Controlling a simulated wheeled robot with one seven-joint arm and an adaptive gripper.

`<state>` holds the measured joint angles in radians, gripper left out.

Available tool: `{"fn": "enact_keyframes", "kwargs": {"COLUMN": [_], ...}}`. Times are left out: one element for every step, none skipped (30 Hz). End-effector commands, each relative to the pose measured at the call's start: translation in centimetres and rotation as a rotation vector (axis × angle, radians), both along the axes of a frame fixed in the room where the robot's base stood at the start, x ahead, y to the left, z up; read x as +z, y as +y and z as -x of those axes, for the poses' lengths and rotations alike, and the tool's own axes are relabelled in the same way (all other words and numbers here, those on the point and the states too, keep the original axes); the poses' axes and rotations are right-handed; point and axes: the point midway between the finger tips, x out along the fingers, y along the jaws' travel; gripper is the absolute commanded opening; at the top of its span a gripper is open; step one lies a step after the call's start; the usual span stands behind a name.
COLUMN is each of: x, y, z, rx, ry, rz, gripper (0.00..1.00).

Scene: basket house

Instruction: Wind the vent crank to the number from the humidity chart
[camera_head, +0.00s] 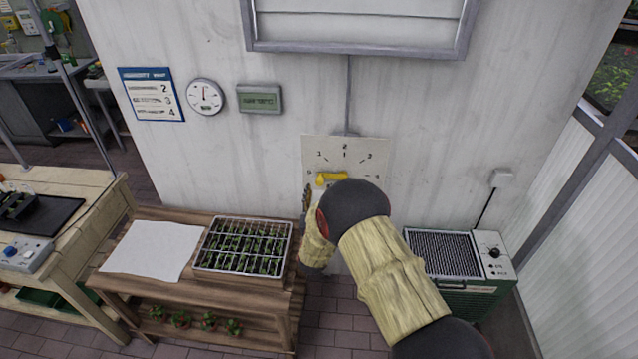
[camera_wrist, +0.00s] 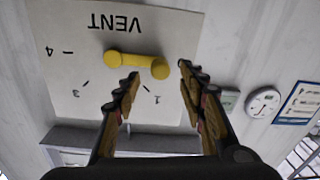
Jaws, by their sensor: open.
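The vent crank (camera_head: 329,179) is a yellow lever on a pale dial plate (camera_head: 375,145) on the wall, with numbers around it. In the head view its arm points left, toward the leftmost mark. In the wrist view the plate (camera_wrist: 185,28) appears upside down, and the crank (camera_wrist: 136,63) has its knob end toward my fingers. My gripper (camera_wrist: 158,78) is open, its fingertips near the knob on either side; contact cannot be told. In the head view my arm partly hides my gripper (camera_head: 306,199) and the plate. The humidity chart (camera_head: 151,94) is blue-bordered with rows numbered 2, 3 and 4.
A round gauge (camera_head: 206,97) and a small digital display (camera_head: 260,99) hang right of the chart; the display's text is unclear. A wooden bench (camera_head: 205,286) with a seedling tray (camera_head: 243,246) stands below left. A green heater-like unit (camera_head: 458,258) stands at right.

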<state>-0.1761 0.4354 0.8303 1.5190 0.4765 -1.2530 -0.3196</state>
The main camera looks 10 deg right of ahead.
Motion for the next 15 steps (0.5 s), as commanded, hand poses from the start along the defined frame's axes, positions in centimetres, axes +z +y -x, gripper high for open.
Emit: {"fn": "enact_keyframes", "kwargs": {"x": [0.0,0.0,-0.1,-0.1,-0.1,0.0,0.0,-0.1,-0.1,-0.1,0.0,0.0,0.0,0.0,0.0], "y": [-0.3,-0.4,-0.6,-0.7,-0.9,-1.0,-1.1,-1.1,-1.2,-1.3,-1.3,-1.4,-1.4,-1.4,-1.4], "z": [-0.9,-1.3,-1.9,-2.4,-2.8,-3.3,-3.7,-4.0,-4.3,-4.6,-4.8,-5.0,-5.1,-5.2,-5.3], "rx": [-0.001,0.000,-0.001,-0.001,-0.001,-0.001,-0.001,0.000,0.000,0.001,0.001,0.001,0.001,0.001,0.002], "ry": [0.000,0.000,0.000,0.001,0.001,0.000,-0.001,0.001,0.002,0.002,0.001,0.001,0.001,0.001,0.001], "rz": [0.000,0.000,-0.001,-0.001,-0.001,-0.001,-0.002,-0.001,-0.001,-0.003,-0.002,-0.002,-0.001,-0.001,-0.001], "gripper": [0.41,0.41,0.41,0.41,0.41,0.41,0.41,0.41,0.41,0.41,0.41,0.41,0.41,0.41,0.41]}}
